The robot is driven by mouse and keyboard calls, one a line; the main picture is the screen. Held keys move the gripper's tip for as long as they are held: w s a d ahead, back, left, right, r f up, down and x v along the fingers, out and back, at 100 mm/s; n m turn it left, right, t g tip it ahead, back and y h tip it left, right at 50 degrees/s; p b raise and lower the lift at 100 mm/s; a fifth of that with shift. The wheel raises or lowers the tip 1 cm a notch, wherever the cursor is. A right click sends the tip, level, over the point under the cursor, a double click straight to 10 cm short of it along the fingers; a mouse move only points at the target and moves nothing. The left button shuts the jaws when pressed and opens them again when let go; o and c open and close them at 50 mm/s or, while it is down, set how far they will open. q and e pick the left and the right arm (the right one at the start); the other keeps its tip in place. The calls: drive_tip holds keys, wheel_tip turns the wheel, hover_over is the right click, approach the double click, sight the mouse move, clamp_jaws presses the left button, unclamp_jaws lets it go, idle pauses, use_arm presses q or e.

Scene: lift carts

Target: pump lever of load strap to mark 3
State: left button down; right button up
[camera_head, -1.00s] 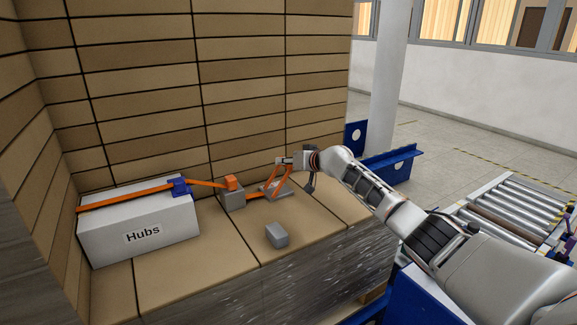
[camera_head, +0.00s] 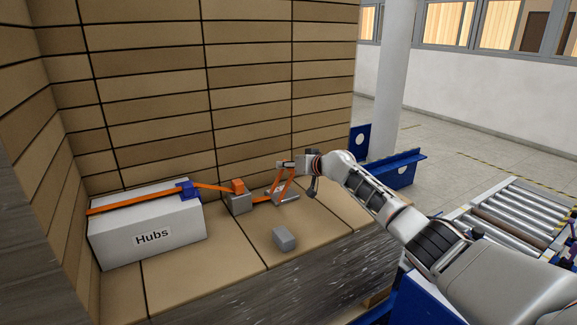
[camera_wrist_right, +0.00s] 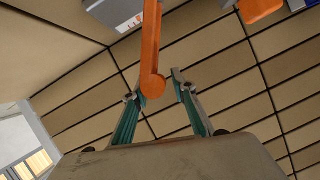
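The load strap (camera_head: 135,205) is an orange band over the white "Hubs" box (camera_head: 150,237), with a blue buckle (camera_head: 188,189) at the box's corner. It runs right to a grey block with an orange top (camera_head: 239,186). Further right, an orange lever (camera_head: 279,188) stands over a grey part (camera_head: 287,198). In the right wrist view the lever (camera_wrist_right: 151,45) hangs down with a rounded end close to the left finger. My right gripper (camera_wrist_right: 155,85) is open; it also shows small in the head view (camera_head: 288,165). No numbered marks are readable. My left gripper is not in view.
A loose grey block (camera_head: 284,238) lies on the cardboard boxes in front of the lever. A wall of stacked boxes (camera_head: 200,80) rises close behind. A roller conveyor (camera_head: 515,215) and a blue frame (camera_head: 405,168) stand to the right.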

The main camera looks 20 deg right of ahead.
drive_tip(key=shift+f, duration=0.15)
drive_tip(key=shift+s, duration=0.2)
drive_tip(key=v, duration=1.1)
drive_tip(key=shift+s+d+r, duration=0.2)
drive_tip(key=shift+s+r, duration=0.05)
drive_tip(key=shift+r, duration=0.05)
